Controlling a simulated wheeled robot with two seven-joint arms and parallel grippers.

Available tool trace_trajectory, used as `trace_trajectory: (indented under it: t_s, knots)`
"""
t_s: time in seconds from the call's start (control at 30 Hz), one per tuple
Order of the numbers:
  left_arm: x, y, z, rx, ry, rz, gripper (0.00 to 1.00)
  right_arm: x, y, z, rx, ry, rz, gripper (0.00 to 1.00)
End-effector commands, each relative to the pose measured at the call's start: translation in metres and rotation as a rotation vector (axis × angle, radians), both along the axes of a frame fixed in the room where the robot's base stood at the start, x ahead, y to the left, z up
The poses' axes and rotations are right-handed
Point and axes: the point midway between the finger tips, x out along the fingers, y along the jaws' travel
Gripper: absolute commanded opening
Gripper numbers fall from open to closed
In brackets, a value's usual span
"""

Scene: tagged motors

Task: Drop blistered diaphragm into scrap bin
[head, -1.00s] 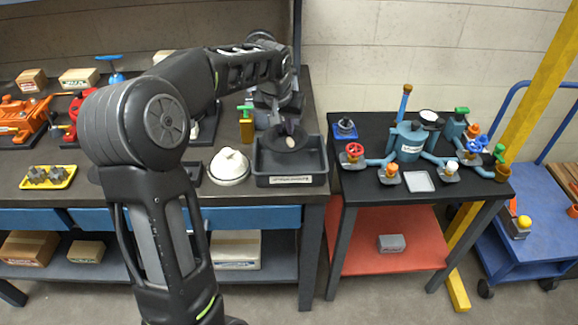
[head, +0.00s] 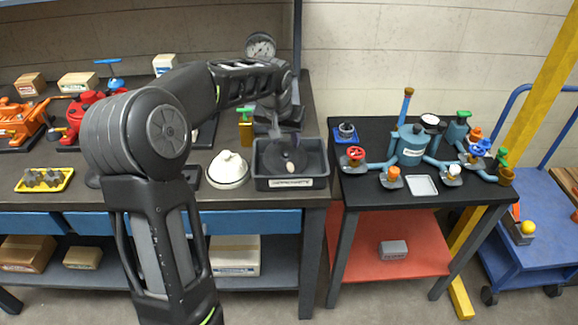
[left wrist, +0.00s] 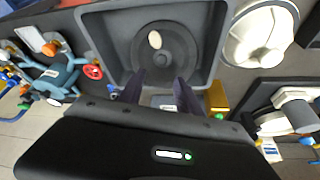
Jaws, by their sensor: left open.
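The blistered diaphragm (head: 294,160) is a dark round disc inside the grey scrap bin (head: 262,184), on the bench's right end. In the left wrist view the diaphragm (left wrist: 178,66) shows a raised centre and a pale oval blister, and lies within the walls of the bin (left wrist: 96,37). My left gripper (head: 286,141) is over the bin, pointing down. In the left wrist view its two fingers (left wrist: 158,86) are apart with nothing between them, over the near part of the disc. My right gripper is not in view.
A white domed part (head: 229,168) on a round base stands just left of the bin. A green-handled brass valve (head: 245,123) stands behind it. Right of the bin, across a gap, a black table (head: 385,203) carries a blue manifold (head: 409,146) with several valves.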

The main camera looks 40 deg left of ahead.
Motion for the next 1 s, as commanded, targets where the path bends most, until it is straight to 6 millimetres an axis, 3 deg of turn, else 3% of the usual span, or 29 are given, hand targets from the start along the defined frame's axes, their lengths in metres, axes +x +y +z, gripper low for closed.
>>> trace_trajectory:
  t_s: [0.37, 0.8, 1.0]
  knots:
    - [-0.003, -0.001, 0.007, 0.001, -0.001, 0.000, 0.41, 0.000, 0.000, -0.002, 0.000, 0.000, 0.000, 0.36]
    - [-0.026, -0.009, 0.066, 0.000, -0.002, 0.000, 0.41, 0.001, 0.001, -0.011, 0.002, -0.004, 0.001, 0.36]
    - [-0.028, -0.010, 0.072, 0.000, 0.001, -0.001, 0.41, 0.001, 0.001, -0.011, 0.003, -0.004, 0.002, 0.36]
